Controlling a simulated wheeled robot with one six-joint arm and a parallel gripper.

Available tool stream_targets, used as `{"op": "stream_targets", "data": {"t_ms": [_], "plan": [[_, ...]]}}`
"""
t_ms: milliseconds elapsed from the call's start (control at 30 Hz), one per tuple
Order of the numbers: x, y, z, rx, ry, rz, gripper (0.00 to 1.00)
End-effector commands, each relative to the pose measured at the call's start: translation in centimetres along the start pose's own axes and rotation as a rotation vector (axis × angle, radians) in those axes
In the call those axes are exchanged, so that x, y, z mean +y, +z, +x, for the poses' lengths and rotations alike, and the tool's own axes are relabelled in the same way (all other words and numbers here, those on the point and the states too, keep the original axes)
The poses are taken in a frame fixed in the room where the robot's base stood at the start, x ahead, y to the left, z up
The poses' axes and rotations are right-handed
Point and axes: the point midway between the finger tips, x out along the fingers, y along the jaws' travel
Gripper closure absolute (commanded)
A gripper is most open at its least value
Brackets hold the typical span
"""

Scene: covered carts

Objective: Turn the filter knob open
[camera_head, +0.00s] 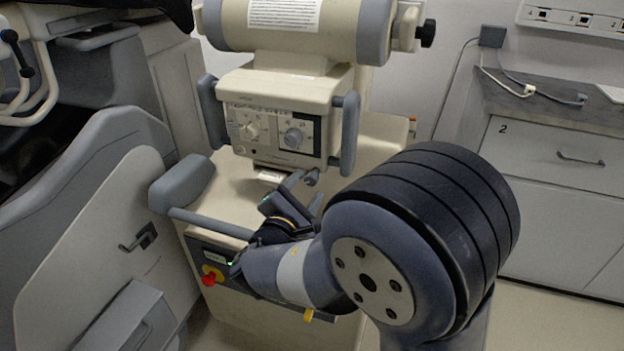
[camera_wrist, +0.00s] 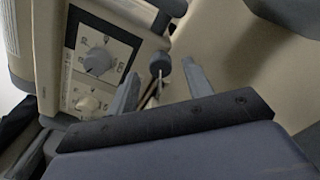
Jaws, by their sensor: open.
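The control panel (camera_head: 272,130) on the cream cart unit carries two round knobs. A grey knob (camera_head: 293,137) is on its right and a beige knob (camera_head: 250,130) on its left. In the wrist view the panel appears turned on its side, with the grey knob (camera_wrist: 97,62) above the beige knob (camera_wrist: 88,103). The lettering is too small to tell which is the filter knob. My gripper (camera_head: 300,184) is open, below and in front of the panel, apart from both knobs. In the wrist view its two fingers (camera_wrist: 160,84) stand apart, to the right of the knobs.
A dark round-ended part (camera_wrist: 160,64) on a thin stem shows between my fingers. Grey side handles (camera_head: 345,132) flank the panel. A padded bar (camera_head: 183,182) and a red stop button (camera_head: 208,278) are lower on the cart. Drawers (camera_head: 555,150) stand at right.

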Motion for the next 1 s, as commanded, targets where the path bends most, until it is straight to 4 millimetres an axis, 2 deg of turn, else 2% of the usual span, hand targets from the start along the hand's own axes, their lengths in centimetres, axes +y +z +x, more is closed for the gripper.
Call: {"op": "stream_targets", "data": {"t_ms": [100,300,667,1000], "plan": [[-0.1,0.1,2.0,-0.003,-0.002,0.000,0.52],[-0.1,0.0,4.0,-0.001,-0.001,0.000,0.52],[0.0,0.0,4.3,0.001,0.000,0.000,0.53],[0.0,0.0,4.3,0.000,0.000,0.000,0.80]]}}
